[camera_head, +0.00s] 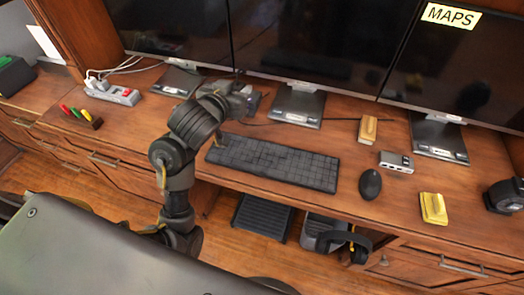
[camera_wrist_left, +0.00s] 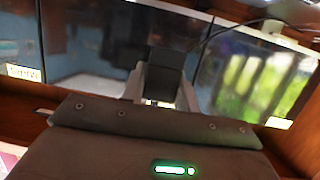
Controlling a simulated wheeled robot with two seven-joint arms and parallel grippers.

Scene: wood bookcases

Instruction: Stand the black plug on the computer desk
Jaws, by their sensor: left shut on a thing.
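The black plug (camera_wrist_left: 166,72) shows as a dark block between the fingers of my left gripper (camera_wrist_left: 162,95) in the left wrist view. In the head view my left gripper (camera_head: 243,97) is over the computer desk (camera_head: 335,122), behind the keyboard, and the plug is hard to tell from the dark gripper there. My left gripper is shut on the plug. I cannot tell whether the plug's lower end touches the desk. My right gripper is not in view.
Monitors (camera_head: 305,40) line the back. A black keyboard (camera_head: 275,162), mouse (camera_head: 370,184), grey hub (camera_head: 396,162), wooden block (camera_head: 367,129) and yellow block (camera_head: 433,208) are on the desk. A power strip (camera_head: 112,92) and a pen holder (camera_head: 82,119) stand left. Bare desk lies between pen holder and arm.

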